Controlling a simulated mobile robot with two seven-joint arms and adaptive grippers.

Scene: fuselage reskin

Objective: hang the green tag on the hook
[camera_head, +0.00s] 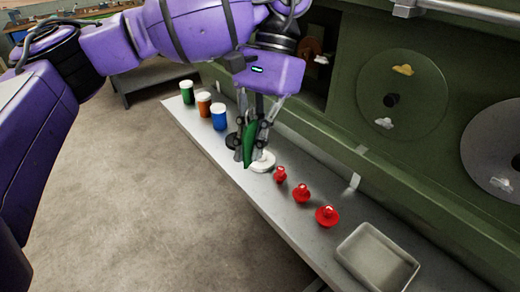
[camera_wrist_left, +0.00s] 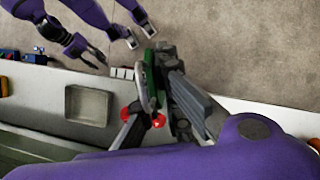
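My left gripper (camera_head: 250,150) points down over the narrow grey shelf. It is shut on the green tag (camera_head: 249,145), a thin dark-green piece held upright between the fingers. In the left wrist view the green tag (camera_wrist_left: 149,75) shows edge-on between the fingers of my left gripper (camera_wrist_left: 155,85). I cannot make out a hook in either view.
On the shelf (camera_head: 225,165) stand green (camera_head: 187,92), orange (camera_head: 204,104) and blue (camera_head: 219,117) white-capped jars, a white disc (camera_head: 263,162), red knobbed pieces (camera_head: 302,193) and a grey tray (camera_head: 377,258). The green panel wall (camera_head: 330,150) with round plates (camera_head: 402,92) rises behind.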

